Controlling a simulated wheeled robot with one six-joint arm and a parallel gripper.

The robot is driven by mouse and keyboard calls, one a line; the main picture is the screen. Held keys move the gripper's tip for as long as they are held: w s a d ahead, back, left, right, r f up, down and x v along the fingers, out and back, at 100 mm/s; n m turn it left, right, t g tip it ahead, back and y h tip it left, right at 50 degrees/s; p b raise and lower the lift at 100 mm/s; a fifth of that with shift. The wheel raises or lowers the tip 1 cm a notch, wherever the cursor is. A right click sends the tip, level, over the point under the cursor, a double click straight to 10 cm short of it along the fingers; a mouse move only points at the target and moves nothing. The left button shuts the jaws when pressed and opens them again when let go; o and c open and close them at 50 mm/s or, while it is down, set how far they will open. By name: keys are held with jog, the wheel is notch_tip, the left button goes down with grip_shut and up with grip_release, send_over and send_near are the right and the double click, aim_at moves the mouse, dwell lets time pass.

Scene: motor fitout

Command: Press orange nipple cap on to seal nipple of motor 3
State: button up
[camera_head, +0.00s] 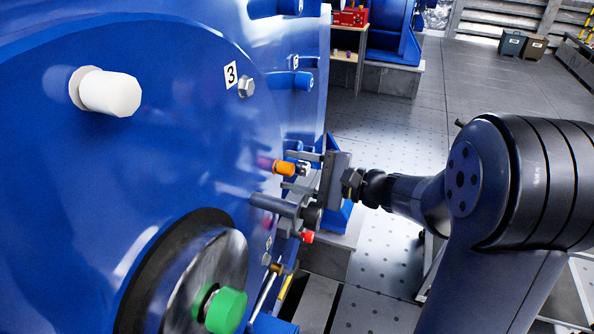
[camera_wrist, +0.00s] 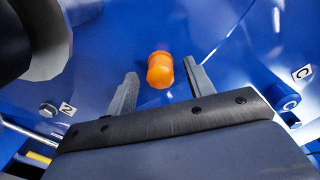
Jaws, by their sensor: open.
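The orange nipple cap (camera_head: 283,167) stands out from the blue end face of motor 3 (camera_head: 190,150) in the head view, right of centre on the face. It also shows in the wrist view (camera_wrist: 160,70), upright to the face. The nipple itself is hidden behind the cap, and I cannot tell how far on the cap sits. My gripper (camera_wrist: 160,72) is open, its two grey fingers on either side of the cap with a gap to each. In the head view my gripper (camera_head: 290,184) is close to the face, beside the cap.
A white plug (camera_head: 110,93) and a green knob (camera_head: 226,310) stick out of the face. A small red cap (camera_head: 307,237) is below my gripper. A bolt (camera_wrist: 48,109) is at left in the wrist view. Open floor (camera_head: 400,130) lies to the right.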

jog(key=v, duration=1)
jog(key=shift+s+d, duration=0.15)
jog(key=shift+d, duration=0.2)
jog(key=shift+a, duration=0.1)
jog(key=x, duration=1)
jog(key=shift+a, duration=0.35)
jog(key=shift+d, duration=0.5)
jog(key=shift+a, duration=0.1)
